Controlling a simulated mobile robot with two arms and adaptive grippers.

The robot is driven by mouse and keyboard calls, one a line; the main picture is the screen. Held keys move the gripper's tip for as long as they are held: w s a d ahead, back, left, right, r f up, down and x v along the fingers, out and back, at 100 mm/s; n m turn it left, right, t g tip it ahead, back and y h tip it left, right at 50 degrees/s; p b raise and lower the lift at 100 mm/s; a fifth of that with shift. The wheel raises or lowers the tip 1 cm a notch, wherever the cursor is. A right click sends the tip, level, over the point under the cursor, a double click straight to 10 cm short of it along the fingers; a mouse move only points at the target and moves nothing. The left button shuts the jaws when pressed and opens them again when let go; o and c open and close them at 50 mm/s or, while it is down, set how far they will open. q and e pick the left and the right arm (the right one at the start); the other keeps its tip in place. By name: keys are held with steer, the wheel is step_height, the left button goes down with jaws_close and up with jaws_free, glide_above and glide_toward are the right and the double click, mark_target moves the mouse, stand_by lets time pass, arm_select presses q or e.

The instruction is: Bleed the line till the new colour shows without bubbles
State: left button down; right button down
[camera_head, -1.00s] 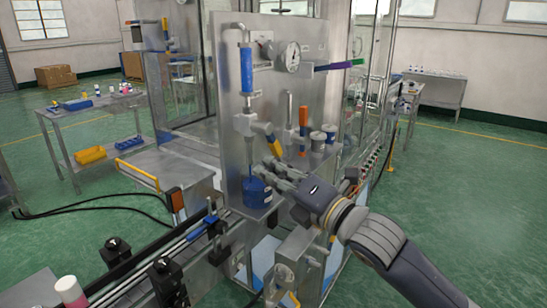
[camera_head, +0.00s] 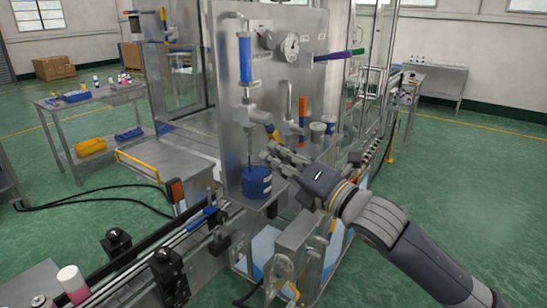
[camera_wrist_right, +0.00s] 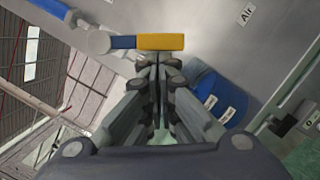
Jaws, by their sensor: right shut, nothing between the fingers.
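The blue sight tube (camera_head: 245,61) stands upright on the steel panel, with a metal valve (camera_head: 246,117) below it. The valve's blue and yellow lever (camera_head: 273,132) slants down to the right; it also shows in the right wrist view (camera_wrist_right: 160,42). A blue pot (camera_head: 257,183) with pale labels sits beneath the valve, and a thin dark line runs down towards it. My right gripper (camera_head: 266,155) is shut and empty, its tips just below the lever; I cannot tell whether they touch. Bubbles are too small to make out. My left gripper is out of view.
A pressure gauge (camera_head: 290,46) and a purple and green lever (camera_head: 340,54) are higher on the panel. An orange-handled part (camera_head: 303,112) and two small pots stand right of the valve. A conveyor (camera_head: 140,262) runs in front, left.

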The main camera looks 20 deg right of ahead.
steer(key=shift+w+d+n, duration=0.1)
steer(key=shift+d+n, duration=0.1)
steer(key=shift+n, duration=0.2)
steer(key=w+d+r+n+g+y, duration=0.1)
steer(key=w+d+r+n+y, duration=0.2)
steer(key=n, duration=0.9)
steer(key=shift+w+d+n+y, duration=0.25)
steer(key=shift+d+n+y, duration=0.15)
steer(key=shift+d+y, duration=0.3)
steer(key=shift+r, duration=0.1)
step_height(320, 180, down, 5)
steer(key=b, duration=0.5)
steer(key=r+b+v, duration=0.1)
steer(key=b+v, duration=0.8)
steer(key=shift+s+d, duration=0.2)
steer(key=shift+s, duration=0.3)
